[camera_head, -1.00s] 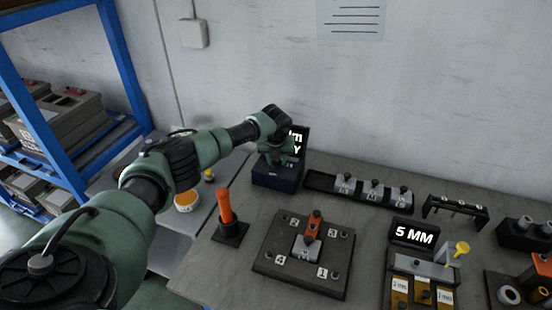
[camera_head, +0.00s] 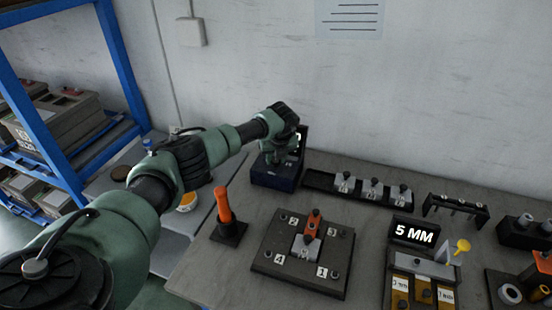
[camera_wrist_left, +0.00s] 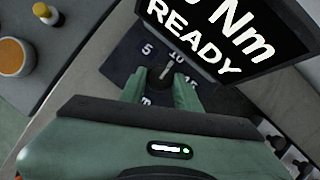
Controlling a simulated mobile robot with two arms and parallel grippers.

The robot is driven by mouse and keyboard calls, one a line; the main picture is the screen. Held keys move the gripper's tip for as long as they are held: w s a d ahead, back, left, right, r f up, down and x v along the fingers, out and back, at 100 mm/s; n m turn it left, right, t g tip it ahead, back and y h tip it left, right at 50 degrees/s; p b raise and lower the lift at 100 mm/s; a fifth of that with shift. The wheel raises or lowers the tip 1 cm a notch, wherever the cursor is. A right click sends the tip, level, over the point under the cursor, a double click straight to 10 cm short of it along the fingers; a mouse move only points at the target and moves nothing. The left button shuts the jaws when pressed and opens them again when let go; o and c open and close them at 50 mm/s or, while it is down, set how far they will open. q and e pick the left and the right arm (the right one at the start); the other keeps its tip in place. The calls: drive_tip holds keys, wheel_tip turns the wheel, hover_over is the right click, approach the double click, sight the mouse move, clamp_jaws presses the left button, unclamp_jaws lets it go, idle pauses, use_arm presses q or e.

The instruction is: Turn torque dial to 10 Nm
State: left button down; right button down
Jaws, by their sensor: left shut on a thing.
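The dark blue torque box (camera_head: 268,180) stands at the back of the bench, and my left gripper (camera_head: 280,158) reaches down onto it. In the left wrist view the box top (camera_wrist_left: 122,68) carries the marks 5, 10 and another partly hidden number. My left gripper (camera_wrist_left: 160,84) is shut on the dark torque dial (camera_wrist_left: 167,70), between its green fingers. The dial's light pointer line appears directed towards the 10 mark. The black display (camera_wrist_left: 235,38) reads "Nm READY"; its number is cut off by the frame, with only a final 0 partly visible. The right gripper is not in view.
A dark tray of grey parts (camera_head: 318,180) stands right of the box. An orange-handled tool (camera_head: 224,205) stands in front, left of a numbered fixture plate (camera_head: 270,262). A "5 MM" display (camera_head: 413,232) is to the right. The wall is close behind.

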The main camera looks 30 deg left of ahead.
use_arm(q)
drive_tip(key=c, duration=1)
unclamp_jaws()
drive_tip(key=b+v, duration=0.1)
drive_tip(key=v, duration=0.7)
drive_tip(key=shift+w, duration=0.1)
